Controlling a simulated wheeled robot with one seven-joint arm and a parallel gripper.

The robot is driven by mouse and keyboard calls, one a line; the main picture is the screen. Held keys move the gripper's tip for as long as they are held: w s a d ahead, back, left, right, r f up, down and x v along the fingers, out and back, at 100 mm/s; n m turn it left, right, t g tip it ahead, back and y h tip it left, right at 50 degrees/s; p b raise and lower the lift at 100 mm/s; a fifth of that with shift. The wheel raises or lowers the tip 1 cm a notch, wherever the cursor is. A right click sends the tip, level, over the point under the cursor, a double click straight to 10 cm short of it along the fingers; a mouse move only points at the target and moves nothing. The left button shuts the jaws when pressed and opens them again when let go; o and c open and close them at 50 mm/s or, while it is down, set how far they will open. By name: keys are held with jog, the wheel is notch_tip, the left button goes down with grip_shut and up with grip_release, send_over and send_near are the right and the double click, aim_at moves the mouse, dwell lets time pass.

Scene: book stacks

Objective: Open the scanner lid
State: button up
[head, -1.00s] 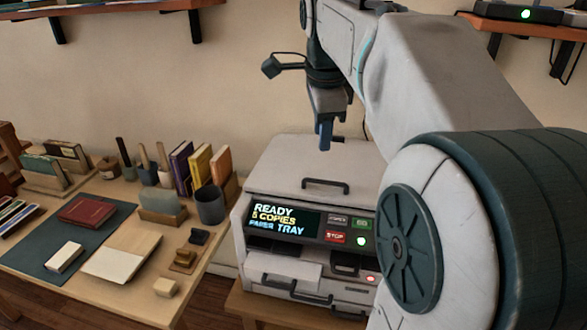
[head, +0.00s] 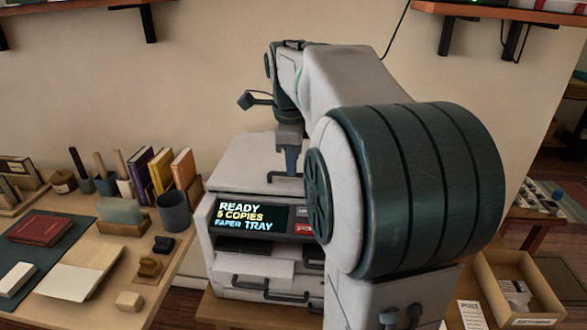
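The scanner lid (head: 240,165) is the light grey top of the copier (head: 222,262), and it lies flat and closed. Its dark handle (head: 275,178) is on the lid's front edge, partly covered by my gripper. My gripper (head: 291,170) points down at the handle, its fingertips at or just behind the bar in the picture. I cannot tell whether the fingers touch it or how far apart they are. The copier's display reads READY, 5 COPIES, PAPER TRAY. My arm hides the right part of the copier and most of its buttons.
A wooden desk (head: 130,310) at left holds books, a dark cup (head: 173,212), stamps and a mat. A cardboard box (head: 545,292) stands at lower right. Wall shelves (head: 500,12) hang above. The wall behind the copier is bare.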

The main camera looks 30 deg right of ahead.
jog(key=shift+w+d+f, duration=0.1)
jog(key=shift+w+f, duration=0.1)
jog(key=shift+f, duration=1.15)
grip_shut()
